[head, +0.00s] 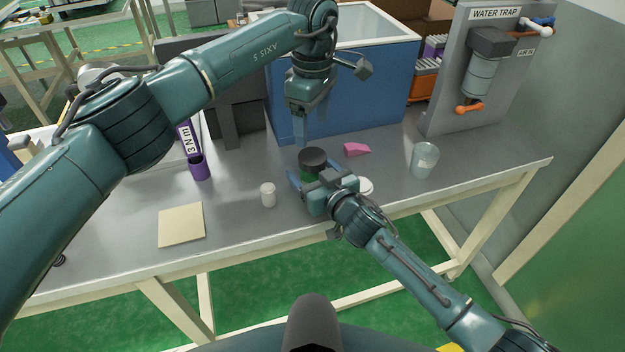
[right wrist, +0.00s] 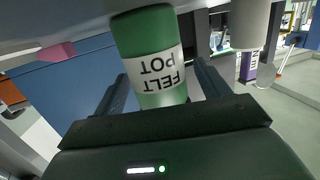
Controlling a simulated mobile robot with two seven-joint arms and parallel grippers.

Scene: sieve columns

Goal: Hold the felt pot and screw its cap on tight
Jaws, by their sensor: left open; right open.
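The green felt pot (head: 309,177) stands on the grey bench. A dark round cap (head: 312,157) sits on top; how tight it sits I cannot tell. In the right wrist view the felt pot (right wrist: 148,55) appears upside down, its white label reading FELT POT, and its cap is hidden. My right gripper (head: 308,183) is open at the pot, with a finger on either side; a gap shows beside the fingers in the wrist view. My left gripper (head: 299,130) is open, pointing down above and just behind the cap, apart from it.
A white jar (head: 268,194) stands left of the pot. A pink wedge (head: 356,150) lies behind right, and a clear beaker (head: 424,160) stands further right. A white disc (head: 365,186) is partly behind my right gripper. A blue bin (head: 385,88) stands behind; a beige pad (head: 181,225) lies front left.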

